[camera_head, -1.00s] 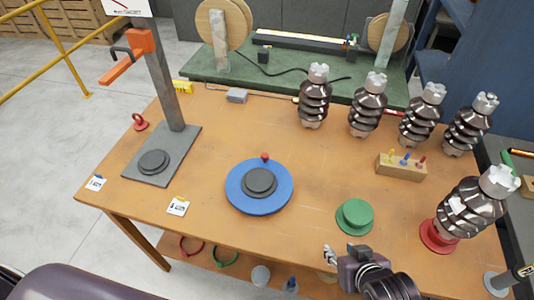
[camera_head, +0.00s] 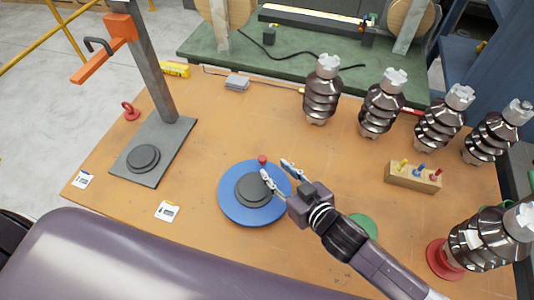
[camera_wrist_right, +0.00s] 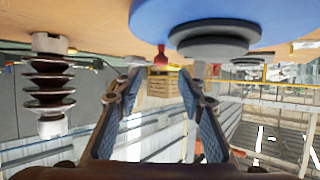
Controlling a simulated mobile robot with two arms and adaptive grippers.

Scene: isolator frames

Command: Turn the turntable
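The turntable (camera_head: 228,207) is a blue disc with a dark grey raised centre (camera_head: 250,188). It lies flat on the orange-brown table, left of the middle. A small red knob (camera_head: 262,160) stands near its far rim. My right gripper (camera_head: 277,173) is open and empty over the right side of the turntable, its fingers pointing toward the knob. In the right wrist view, which looks upside down, the red knob (camera_wrist_right: 160,54) shows between the open fingers (camera_wrist_right: 161,95), beyond their tips. The blue disc (camera_wrist_right: 240,10) fills the top there. My left gripper is not in view.
A grey stand (camera_head: 155,68) with an orange arm is at the left. Several dark ribbed insulators (camera_head: 381,105) stand at the back right, one on a red base (camera_head: 440,258). A wooden block (camera_head: 411,178) holds coloured pegs. A green disc (camera_head: 366,224) is partly hidden by my right arm.

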